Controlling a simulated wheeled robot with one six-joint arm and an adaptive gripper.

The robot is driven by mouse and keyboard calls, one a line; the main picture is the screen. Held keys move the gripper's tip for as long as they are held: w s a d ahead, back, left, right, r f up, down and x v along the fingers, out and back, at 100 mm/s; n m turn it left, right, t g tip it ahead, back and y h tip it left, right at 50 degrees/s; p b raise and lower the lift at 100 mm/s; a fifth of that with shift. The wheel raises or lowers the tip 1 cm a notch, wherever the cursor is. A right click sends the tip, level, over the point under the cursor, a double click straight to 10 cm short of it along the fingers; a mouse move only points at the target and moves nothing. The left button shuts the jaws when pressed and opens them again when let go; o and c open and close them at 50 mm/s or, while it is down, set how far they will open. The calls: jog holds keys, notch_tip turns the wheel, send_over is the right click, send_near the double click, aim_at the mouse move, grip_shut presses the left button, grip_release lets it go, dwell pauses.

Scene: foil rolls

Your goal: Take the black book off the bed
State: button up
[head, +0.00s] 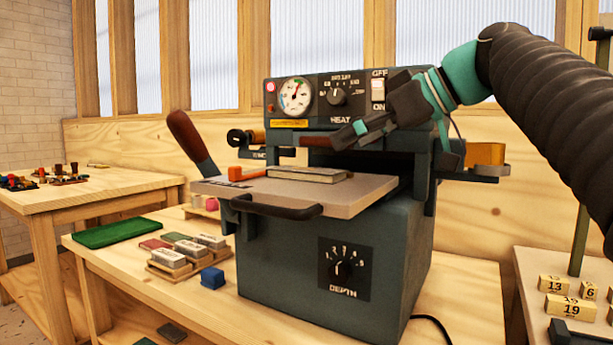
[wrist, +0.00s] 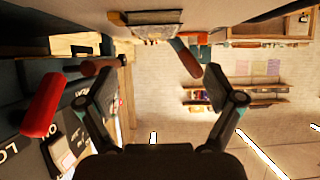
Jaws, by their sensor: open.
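A thin closed book (head: 308,175) lies flat on the pale bed (head: 345,192) of the grey press. Its cover looks greyish olive rather than clearly black in the head view, with pale page edges. In the wrist view the book (wrist: 150,17) shows at the top edge, beyond the fingertips. My gripper (head: 345,136) is above the bed, in front of the press head, apart from the book. In the wrist view its fingers (wrist: 157,84) are spread with nothing between them.
The press head with gauge (head: 295,97) and heat knob stands close behind my gripper. A brown-handled lever (head: 190,142) rises left of the bed, and a dark bar handle (head: 275,207) fronts it.

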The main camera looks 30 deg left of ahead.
aim_at(305, 169)
jog(key=x, duration=0.3)
jog(key=shift+a+f, duration=0.1)
jog(key=x, duration=0.4)
jog(key=shift+w+f, duration=0.25)
jog(key=shift+f, duration=0.1)
jog(key=shift+a+f, duration=0.25)
jog(key=shift+a, duration=0.15)
jog(key=c, duration=1.4)
jog(key=shift+r, duration=0.1)
